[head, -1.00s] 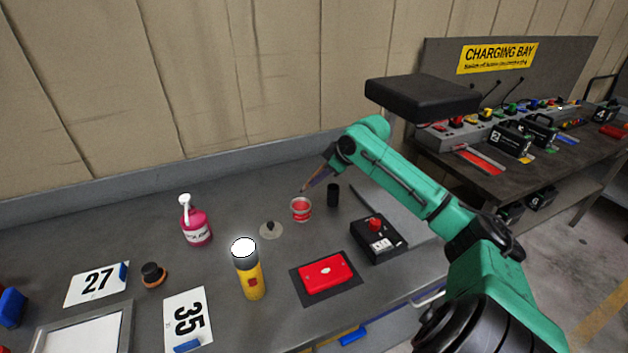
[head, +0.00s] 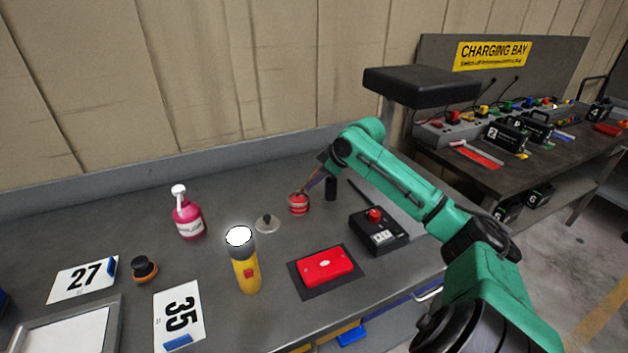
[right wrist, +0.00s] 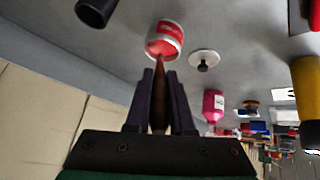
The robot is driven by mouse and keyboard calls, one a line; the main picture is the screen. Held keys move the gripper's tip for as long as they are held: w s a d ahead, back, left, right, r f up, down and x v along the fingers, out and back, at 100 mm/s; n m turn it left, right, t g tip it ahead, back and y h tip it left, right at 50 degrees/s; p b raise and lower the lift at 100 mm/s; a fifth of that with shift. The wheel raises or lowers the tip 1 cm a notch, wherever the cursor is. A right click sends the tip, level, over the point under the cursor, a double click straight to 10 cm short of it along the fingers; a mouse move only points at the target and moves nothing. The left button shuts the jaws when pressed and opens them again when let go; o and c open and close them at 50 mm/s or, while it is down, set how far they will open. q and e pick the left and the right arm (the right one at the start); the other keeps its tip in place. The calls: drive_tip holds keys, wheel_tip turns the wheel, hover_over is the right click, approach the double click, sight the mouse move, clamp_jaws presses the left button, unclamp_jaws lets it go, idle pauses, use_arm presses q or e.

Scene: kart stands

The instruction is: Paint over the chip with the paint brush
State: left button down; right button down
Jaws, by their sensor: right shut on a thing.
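My right gripper (head: 322,174) is shut on the paint brush (head: 308,186), which points down to the left. The brush tip is at the mouth of the red paint pot (head: 299,207); I cannot tell how deep. In the right wrist view the brush (right wrist: 158,95) sits between the fingers, its tip by the pot's (right wrist: 168,32) red opening. The red panel (head: 316,272) lies on a dark mat in front, with the pale chip (head: 338,265) on its top, uncovered. My left gripper is out of view.
A round lid with a dark knob (head: 267,224) lies left of the pot. A black cylinder (head: 331,188) stands right of it. A switch box (head: 379,232), yellow flashlight (head: 245,270) and pink pump bottle (head: 187,218) stand around. The bench between the pot and the panel is clear.

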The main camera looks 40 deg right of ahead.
drive_tip(key=shift+f+b, duration=0.3)
drive_tip(key=shift+f, duration=0.4)
idle(0.9)
drive_tip(key=shift+r, duration=0.1)
wheel_tip(320, 180, up, 7)
drive_tip(key=p, duration=0.8)
idle(0.4)
